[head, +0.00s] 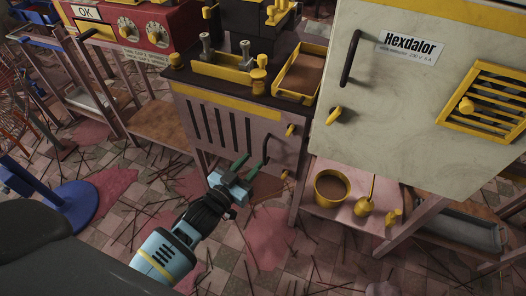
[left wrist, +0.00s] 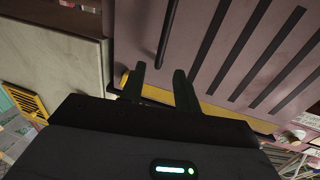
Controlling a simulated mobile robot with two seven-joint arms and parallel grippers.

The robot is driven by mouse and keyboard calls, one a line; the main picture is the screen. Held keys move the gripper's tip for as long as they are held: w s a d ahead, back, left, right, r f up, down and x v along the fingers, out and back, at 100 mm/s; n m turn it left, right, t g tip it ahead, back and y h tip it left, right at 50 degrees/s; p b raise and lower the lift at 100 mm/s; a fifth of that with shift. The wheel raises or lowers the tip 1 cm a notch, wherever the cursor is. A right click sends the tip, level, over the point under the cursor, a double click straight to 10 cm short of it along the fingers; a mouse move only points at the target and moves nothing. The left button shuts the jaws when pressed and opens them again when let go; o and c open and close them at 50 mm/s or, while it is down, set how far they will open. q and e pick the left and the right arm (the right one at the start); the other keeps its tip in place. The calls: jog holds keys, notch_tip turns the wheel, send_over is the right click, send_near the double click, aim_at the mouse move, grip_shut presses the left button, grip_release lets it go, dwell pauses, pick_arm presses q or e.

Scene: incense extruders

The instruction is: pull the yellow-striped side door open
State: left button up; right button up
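The side door (head: 238,130) is a pinkish panel on the low middle cabinet, with several dark vertical slots and a yellow stripe along its top. It looks closed. Its dark bar handle (head: 266,148) is near the right edge. My left gripper (head: 253,163) has two green fingers spread apart, close to the handle's lower part. In the left wrist view the door (left wrist: 228,45) fills the upper right, and the handle (left wrist: 167,32) reaches down toward the gap between the open fingertips (left wrist: 159,70). Whether they touch it I cannot tell. My right gripper is out of view.
A pale Hexdalor cabinet (head: 398,150) stands close on the right, with a shelf of yellow pots (head: 331,188) below it. A blue round base (head: 76,207) stands at the left. Thin sticks and reddish stains cover the tiled floor in front of the door.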

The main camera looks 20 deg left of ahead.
aim_at(264, 149)
pick_arm(q)
jog(key=shift+b+x, duration=0.65)
jog(key=shift+x, duration=2.4)
grip_shut()
